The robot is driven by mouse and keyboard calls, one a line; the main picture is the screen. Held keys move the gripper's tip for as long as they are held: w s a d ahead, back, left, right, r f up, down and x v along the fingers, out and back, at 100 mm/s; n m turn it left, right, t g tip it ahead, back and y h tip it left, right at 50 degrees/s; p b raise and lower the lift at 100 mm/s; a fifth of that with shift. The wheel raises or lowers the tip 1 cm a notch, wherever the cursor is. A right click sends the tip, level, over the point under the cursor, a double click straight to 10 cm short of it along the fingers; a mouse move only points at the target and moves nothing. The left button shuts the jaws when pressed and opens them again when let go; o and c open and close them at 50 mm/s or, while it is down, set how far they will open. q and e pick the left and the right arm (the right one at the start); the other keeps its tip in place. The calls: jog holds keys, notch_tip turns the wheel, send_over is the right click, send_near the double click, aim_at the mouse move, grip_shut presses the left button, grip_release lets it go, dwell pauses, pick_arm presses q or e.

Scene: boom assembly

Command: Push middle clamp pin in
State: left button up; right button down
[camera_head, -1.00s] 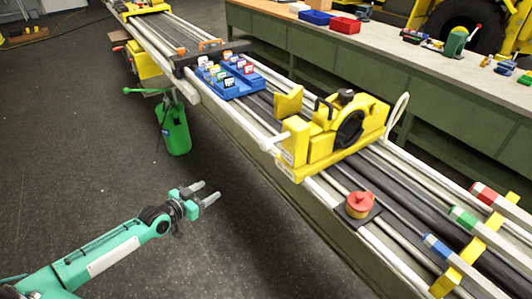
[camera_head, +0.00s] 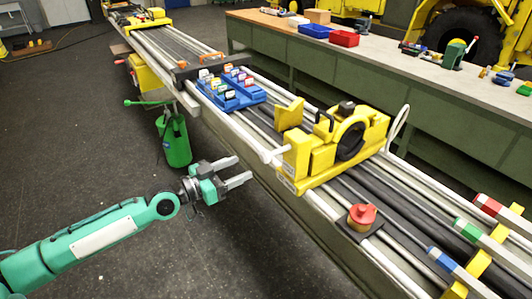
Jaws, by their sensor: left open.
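The yellow clamp (camera_head: 318,158) sits across the boom rails at the middle of the head view, with a dark round opening on its right part. A white pin (camera_head: 272,154) sticks out of the clamp's left side, toward the floor side of the boom. My left gripper (camera_head: 245,171) is open and empty, left of the pin and apart from it, with its fingers pointing right toward the boom. My right gripper is not in the view.
A blue tray (camera_head: 245,101) with several coloured tabs lies on the boom behind the clamp. A red knob (camera_head: 362,214) is in front of it. The workbench (camera_head: 400,95) runs behind.

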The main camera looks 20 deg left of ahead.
aim_at(262, 158)
pick_arm(q)
jog(key=p+x, duration=0.3)
jog(key=x, duration=0.5)
jog(key=shift+d+r, duration=0.1)
jog(key=shift+x, duration=0.8)
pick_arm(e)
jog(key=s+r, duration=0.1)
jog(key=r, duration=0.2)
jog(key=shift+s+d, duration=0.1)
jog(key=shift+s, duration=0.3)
